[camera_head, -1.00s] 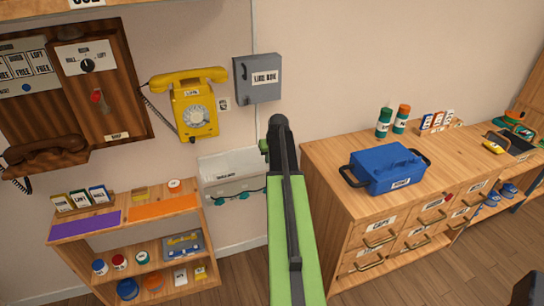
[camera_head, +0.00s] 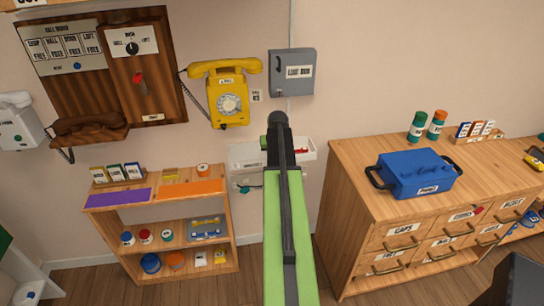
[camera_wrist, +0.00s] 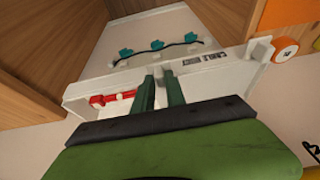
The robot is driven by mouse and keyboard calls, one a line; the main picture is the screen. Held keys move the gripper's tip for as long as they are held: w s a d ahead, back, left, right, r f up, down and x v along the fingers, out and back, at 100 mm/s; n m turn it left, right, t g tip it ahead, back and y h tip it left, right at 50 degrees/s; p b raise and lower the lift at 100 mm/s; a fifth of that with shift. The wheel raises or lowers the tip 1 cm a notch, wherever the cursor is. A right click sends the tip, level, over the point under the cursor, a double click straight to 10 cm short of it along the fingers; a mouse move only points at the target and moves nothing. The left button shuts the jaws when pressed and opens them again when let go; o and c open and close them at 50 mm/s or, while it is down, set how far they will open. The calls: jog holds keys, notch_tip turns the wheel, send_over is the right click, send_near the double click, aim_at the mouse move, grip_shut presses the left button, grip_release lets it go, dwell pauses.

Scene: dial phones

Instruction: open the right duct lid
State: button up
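The white wall duct (camera_head: 244,156) is low on the wall between the shelf and the drawer bench, partly hidden behind my arm in the head view. In the wrist view, which looks turned around, the duct (camera_wrist: 236,73) has a small printed label, and a red piece (camera_wrist: 112,98) lies in a trough at the left. The red piece also shows at the duct's right end in the head view (camera_head: 298,145). I cannot make out a separate right lid. My gripper (camera_wrist: 160,88) has two dark green fingers a little apart, over the duct's middle. A pale part shows between them; contact is unclear.
Teal clips (camera_wrist: 157,45) hold a black cable on the panel beyond the duct. An orange tape roll (camera_wrist: 285,50) is close on the wrist view's right. The shelf (camera_head: 160,205) stands left, the drawer bench (camera_head: 345,190) right. A yellow phone (camera_head: 229,100) and grey box (camera_head: 293,72) hang above.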

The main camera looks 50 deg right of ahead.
jog(key=o, duration=0.3)
jog(key=shift+d, duration=0.1)
jog(key=p+v, duration=1.6)
jog(key=v, duration=0.1)
jog(key=shift+r, duration=0.2)
